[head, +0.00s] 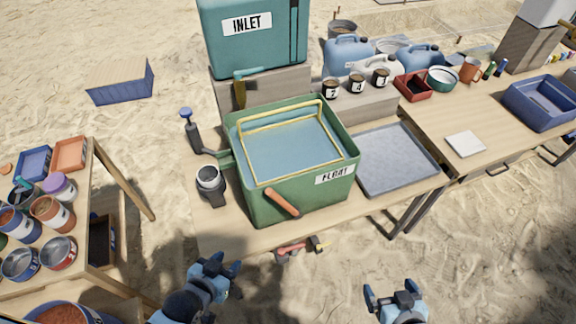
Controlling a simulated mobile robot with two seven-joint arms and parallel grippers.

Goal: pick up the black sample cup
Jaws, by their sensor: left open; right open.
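A black cup (212,192) with a pale grey ring at its top stands upright on the wooden table, left of the green tank marked FLOAT (259,205). The tank's side spout is close by the cup; I cannot tell whether they touch. My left gripper (224,266) is open and empty in front of the table's near edge, below the cup in the picture and apart from it. My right gripper (391,290) is open and empty over the sand, further right and well away from the cup.
A teal INLET tank (247,45) stands behind the FLOAT tank. A grey tray (397,160) lies to its right. An orange-handled part (283,203) sticks out at the tank's front. A left side table holds several cans and trays. Sand lies between the tables.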

